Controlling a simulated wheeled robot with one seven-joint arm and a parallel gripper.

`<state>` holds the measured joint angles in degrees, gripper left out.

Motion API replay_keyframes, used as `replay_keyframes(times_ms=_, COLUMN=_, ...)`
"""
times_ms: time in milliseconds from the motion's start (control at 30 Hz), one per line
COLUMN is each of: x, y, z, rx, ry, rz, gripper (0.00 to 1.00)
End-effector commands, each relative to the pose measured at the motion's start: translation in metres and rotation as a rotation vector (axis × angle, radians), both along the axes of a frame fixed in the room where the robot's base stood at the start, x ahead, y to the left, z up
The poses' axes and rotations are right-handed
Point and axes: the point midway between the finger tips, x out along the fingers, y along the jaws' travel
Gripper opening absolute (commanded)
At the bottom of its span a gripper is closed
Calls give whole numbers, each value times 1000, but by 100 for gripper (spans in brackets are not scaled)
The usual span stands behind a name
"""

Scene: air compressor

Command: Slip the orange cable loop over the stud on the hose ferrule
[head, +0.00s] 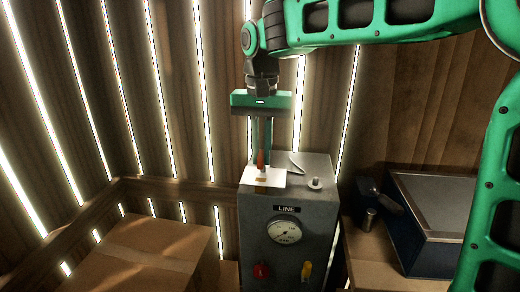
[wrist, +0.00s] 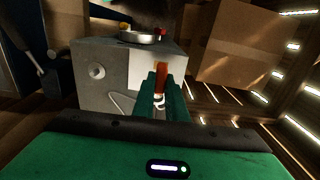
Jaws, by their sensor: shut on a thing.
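My gripper (head: 262,157) points down over the top of the grey box (head: 288,215). Its fingers (wrist: 161,84) are close together, shut on a narrow orange piece (wrist: 163,68), which I take for the orange cable loop. It also shows in the head view (head: 261,158). The loop's opening cannot be made out. The orange piece is above or against a white card-like patch (head: 270,177) on the box top; I cannot tell if they touch. A small round grey fitting with a raised centre (head: 315,184), possibly the ferrule with its stud, is to the right, apart from the gripper.
A thin pale bent piece (head: 296,164) lies on the box top behind the round fitting. The box front has a gauge (head: 285,231), a red knob (head: 262,271) and a yellow lever (head: 306,271). A cardboard box (head: 140,250) stands left, a dark blue case (head: 430,220) right.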

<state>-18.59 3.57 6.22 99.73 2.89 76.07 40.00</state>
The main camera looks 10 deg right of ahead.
Motion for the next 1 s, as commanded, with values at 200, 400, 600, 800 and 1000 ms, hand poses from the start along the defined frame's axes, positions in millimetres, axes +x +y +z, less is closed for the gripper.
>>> replay_keyframes(times_ms=200, x=0, y=0, z=-6, rx=0, ry=0, rz=0, gripper=0)
replay_keyframes(times_ms=400, x=0, y=0, z=-7, rx=1, ry=0, rz=0, gripper=0)
replay_keyframes(times_ms=600, x=0, y=0, z=-8, rx=0, ry=0, rz=0, gripper=0)
replay_keyframes(times_ms=800, x=0, y=0, z=-13, rx=0, ry=0, rz=0, gripper=0)
replay_keyframes(times_ms=1000, x=0, y=0, z=-20, rx=0, ry=0, rz=0, gripper=0)
